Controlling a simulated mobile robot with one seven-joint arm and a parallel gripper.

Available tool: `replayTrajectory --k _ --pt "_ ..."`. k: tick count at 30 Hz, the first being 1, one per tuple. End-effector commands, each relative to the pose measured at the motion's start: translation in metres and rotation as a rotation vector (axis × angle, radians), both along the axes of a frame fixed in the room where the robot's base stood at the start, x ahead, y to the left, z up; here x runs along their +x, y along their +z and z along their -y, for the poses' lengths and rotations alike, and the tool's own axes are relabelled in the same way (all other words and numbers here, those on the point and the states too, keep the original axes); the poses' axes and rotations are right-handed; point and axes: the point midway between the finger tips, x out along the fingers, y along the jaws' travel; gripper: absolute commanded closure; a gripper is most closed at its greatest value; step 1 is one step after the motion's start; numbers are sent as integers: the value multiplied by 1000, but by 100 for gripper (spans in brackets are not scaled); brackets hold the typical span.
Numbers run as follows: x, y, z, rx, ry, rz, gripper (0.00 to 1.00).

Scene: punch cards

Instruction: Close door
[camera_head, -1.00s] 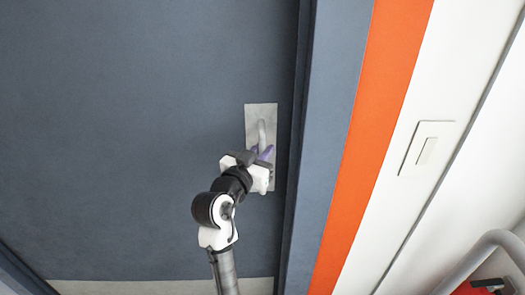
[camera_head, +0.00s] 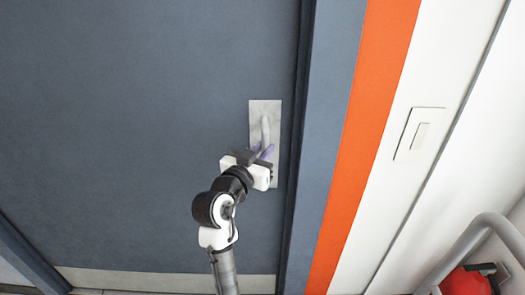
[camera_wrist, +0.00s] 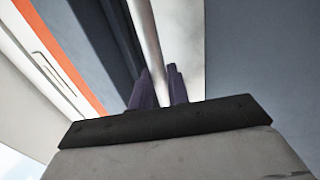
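The blue-grey door (camera_head: 130,110) fills the left and middle of the head view. A silver handle (camera_head: 265,130) stands on a pale metal plate (camera_head: 257,112) near its right edge. My gripper (camera_head: 263,151) is at the lower part of the handle, with its purple fingers on either side. In the wrist view, the handle bar (camera_wrist: 146,32) runs down toward the small gap between the fingers (camera_wrist: 160,72). I cannot tell whether they clamp it. The door stands at or near its frame (camera_head: 335,110); a dark line runs along its right edge, and whether it is latched does not show.
An orange stripe (camera_head: 372,130) and a white wall with a switch (camera_head: 420,134) lie right of the frame. A grey rail (camera_head: 465,250) and a red object (camera_head: 466,282) are at the lower right. A pale kick plate (camera_head: 160,280) crosses the door's bottom.

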Motion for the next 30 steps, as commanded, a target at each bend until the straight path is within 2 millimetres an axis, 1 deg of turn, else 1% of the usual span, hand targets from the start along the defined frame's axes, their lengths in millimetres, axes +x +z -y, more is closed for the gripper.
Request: replayTrajectory --k 1,5,13,17,20,23,30 --pt "-3 1 3 0 -9 2 82" --pt "-2 1 3 0 -9 2 65" --pt "-2 1 3 -1 -9 1 64" --pt "-7 0 -1 0 -7 2 64" --pt "-20 -1 -7 -1 -6 3 64" --pt "-39 -3 -18 0 -4 2 64" --pt "-92 -2 -47 1 -3 3 64"
